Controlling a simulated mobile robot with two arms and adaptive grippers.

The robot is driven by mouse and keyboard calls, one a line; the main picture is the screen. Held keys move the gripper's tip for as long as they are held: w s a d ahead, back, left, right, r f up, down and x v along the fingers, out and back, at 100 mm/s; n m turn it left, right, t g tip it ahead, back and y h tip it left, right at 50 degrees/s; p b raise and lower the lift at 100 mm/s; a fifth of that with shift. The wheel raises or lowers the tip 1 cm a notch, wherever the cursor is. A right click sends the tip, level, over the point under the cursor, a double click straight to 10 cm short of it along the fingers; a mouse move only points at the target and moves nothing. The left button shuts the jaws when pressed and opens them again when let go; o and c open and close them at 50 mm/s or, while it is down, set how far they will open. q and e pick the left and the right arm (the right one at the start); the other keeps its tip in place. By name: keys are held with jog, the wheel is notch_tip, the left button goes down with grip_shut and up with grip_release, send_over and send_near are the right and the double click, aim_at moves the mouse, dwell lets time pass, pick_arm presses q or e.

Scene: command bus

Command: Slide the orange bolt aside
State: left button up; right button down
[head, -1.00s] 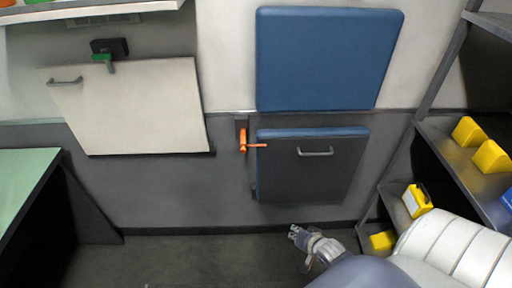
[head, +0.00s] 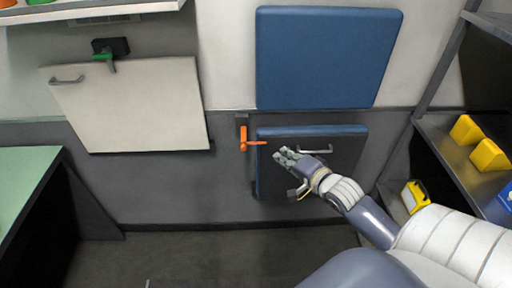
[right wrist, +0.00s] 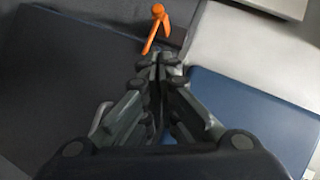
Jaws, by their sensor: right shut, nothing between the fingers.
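The orange bolt (head: 244,140) is on the wall at the upper left corner of the folded blue-edged seat (head: 345,132). Its thin arm points right, over the seat's edge. My right gripper (head: 281,155) is shut and empty, in front of the dark seat panel, just right of and slightly below the bolt's tip in the head view. In the right wrist view the bolt (right wrist: 157,24) shows just beyond the shut fingertips (right wrist: 158,60). I cannot tell whether they touch it. My left gripper is not in view.
A grey handle (head: 316,150) sits on the seat panel close beside my right gripper. A blue backrest (head: 328,58) is above. A cream panel (head: 130,108) with a green latch (head: 104,57) hangs left. Shelves with yellow boxes (head: 489,156) stand right. The floor below is clear.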

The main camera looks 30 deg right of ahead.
send_near(246, 142)
jog(key=w+d, duration=0.1)
jog(key=d, duration=0.3)
jog(key=shift+w+a+f+p, duration=0.25)
jog(key=shift+w+a+f, duration=0.2)
jog(key=shift+w+a, duration=0.35)
jog(key=shift+w+a+f+p, duration=0.2)
jog(key=shift+w+a+f, duration=0.35)
jog(key=shift+w, duration=0.35)
jog(key=shift+w+a+r, duration=0.15)
jog(key=shift+w+a, duration=0.1)
jog(key=shift+a, duration=0.25)
jog(key=w+a, duration=0.1)
jog(key=w+a+p, duration=0.1)
jog(key=a, duration=0.1)
jog(key=shift+w+a, duration=0.1)
jog(key=shift+a, duration=0.1)
